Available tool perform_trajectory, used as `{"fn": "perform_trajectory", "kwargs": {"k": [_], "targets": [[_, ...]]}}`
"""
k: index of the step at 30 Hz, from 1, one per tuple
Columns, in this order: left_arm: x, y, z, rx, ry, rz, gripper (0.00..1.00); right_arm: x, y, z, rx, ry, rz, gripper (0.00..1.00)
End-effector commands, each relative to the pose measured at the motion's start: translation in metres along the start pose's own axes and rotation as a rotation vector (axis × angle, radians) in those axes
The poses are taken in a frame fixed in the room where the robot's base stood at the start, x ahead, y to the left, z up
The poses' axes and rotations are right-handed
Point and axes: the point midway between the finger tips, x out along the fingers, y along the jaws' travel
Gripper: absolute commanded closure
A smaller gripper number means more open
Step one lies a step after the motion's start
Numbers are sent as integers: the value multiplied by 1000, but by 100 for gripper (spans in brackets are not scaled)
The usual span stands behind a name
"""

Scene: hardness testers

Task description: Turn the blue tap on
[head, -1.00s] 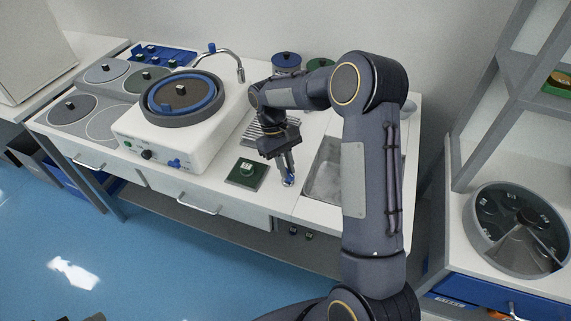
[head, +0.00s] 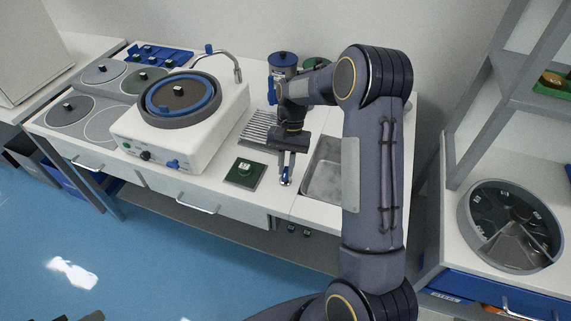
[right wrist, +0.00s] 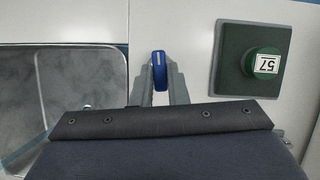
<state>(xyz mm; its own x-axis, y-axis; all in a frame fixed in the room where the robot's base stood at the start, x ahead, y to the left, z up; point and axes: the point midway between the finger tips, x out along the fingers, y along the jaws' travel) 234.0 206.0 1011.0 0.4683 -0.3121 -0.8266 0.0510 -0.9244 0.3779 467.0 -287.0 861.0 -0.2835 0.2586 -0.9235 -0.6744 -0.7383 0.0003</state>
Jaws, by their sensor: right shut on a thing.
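The blue tap (right wrist: 158,70) is a small rounded blue handle between the two grey fingers of my right gripper in the right wrist view. In the head view the tap (head: 285,182) is a small blue spot at the front of the white counter, left of the sink, mostly hidden by the fingers. My right gripper (head: 287,178) points down and is shut on the tap; it also shows in the right wrist view (right wrist: 157,84). The tap's base is hidden. My left gripper is not in view.
A green block with a knob on a dark plate (head: 245,173) lies just left of the gripper. The metal sink (head: 322,182) is to its right. The white machine with a round disc (head: 190,140) stands further left. A shelf rack (head: 480,100) is at the right.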

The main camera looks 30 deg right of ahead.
Motion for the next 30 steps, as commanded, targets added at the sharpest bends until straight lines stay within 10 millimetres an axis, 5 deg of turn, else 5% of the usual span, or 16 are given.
{"fn": "perform_trajectory", "kwargs": {"k": [25, 26, 30], "targets": [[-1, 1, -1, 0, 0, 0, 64, -1, 1, -1, 131, 4, -56, 100], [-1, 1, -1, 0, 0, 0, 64, -1, 1, -1, 131, 4, -56, 85], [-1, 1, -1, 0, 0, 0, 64, -1, 1, 0, 130, 3, -55, 67]]}}
